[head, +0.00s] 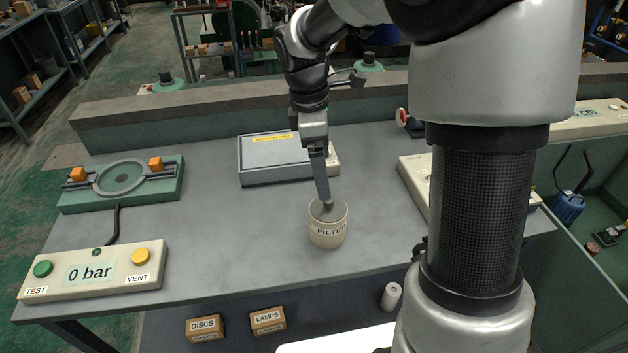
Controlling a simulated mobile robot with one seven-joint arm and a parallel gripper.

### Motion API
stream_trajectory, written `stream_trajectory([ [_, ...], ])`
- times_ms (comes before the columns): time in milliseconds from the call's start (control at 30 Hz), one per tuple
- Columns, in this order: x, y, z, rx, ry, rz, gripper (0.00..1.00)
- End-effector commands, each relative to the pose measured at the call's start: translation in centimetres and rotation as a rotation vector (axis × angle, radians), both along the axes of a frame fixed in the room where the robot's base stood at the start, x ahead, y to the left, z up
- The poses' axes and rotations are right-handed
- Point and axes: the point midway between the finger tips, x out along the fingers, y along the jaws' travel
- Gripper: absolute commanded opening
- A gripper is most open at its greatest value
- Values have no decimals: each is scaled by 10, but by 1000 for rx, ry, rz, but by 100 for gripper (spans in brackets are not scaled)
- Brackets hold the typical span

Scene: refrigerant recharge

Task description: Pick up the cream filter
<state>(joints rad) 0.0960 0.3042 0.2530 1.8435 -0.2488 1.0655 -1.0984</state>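The cream filter (328,234) is a short cup-like cylinder marked "FILTER", standing upright on the grey bench near its front edge. My gripper (326,205) points down from above, with its fingertips at the filter's open top and seeming to reach inside the rim. Only one finger shows clearly from this side. I cannot tell how far apart the fingers are or whether they touch the wall.
The bench (230,235) is clear around the filter. A grey box (275,160) lies behind it. A control panel (92,271) reading "0 bar" and a green clamp fixture (122,182) are at left. Cartons (205,327) and a white cylinder (391,296) sit below the front edge.

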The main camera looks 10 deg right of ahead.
Motion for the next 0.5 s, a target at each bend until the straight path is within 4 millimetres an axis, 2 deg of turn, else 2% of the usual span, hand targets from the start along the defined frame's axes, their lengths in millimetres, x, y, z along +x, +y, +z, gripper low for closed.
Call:
stream_trajectory([
  [500, -4, -14, -102, 0, 6, 4, 93],
])
